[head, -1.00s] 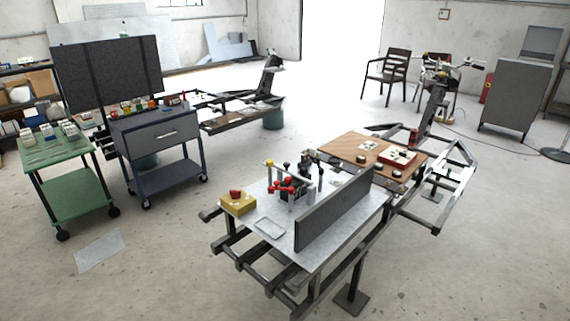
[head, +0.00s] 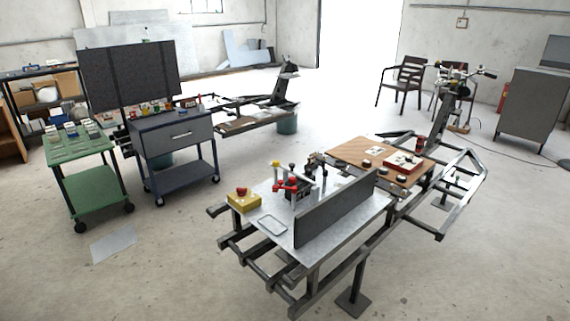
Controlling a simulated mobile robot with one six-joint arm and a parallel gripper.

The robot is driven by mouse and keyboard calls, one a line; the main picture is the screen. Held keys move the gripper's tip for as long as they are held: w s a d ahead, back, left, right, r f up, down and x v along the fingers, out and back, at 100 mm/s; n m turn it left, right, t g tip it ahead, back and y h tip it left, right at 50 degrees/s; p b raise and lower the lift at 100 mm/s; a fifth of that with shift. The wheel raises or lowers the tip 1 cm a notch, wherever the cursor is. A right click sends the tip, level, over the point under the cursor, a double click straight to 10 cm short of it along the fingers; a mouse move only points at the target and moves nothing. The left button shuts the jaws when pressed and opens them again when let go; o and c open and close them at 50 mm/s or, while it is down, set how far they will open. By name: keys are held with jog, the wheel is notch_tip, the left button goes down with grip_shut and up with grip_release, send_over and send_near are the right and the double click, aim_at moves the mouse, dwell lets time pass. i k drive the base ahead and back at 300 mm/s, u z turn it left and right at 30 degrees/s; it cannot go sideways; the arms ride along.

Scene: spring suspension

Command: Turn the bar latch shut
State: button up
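No bar latch can be made out for certain at this distance. A small dark fixture with red knobs (head: 292,187) stands on the pale metal tabletop (head: 318,250). Several short upright posts and levers stand around it, too small to tell apart. A dark upright panel (head: 335,208) runs along the right side of that tabletop and hides what is behind its base. My gripper is not in view.
A yellow box with a red button (head: 243,200) and a shallow tray (head: 271,225) share the tabletop. A wooden board (head: 365,155) lies behind. A green cart (head: 82,150) and a grey drawer cart (head: 178,135) stand left. Open floor lies between the carts and the metal frame.

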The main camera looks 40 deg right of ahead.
aim_at(276, 163)
jog(key=u, duration=0.1)
jog(key=i, duration=0.95)
jog(key=z, duration=0.05)
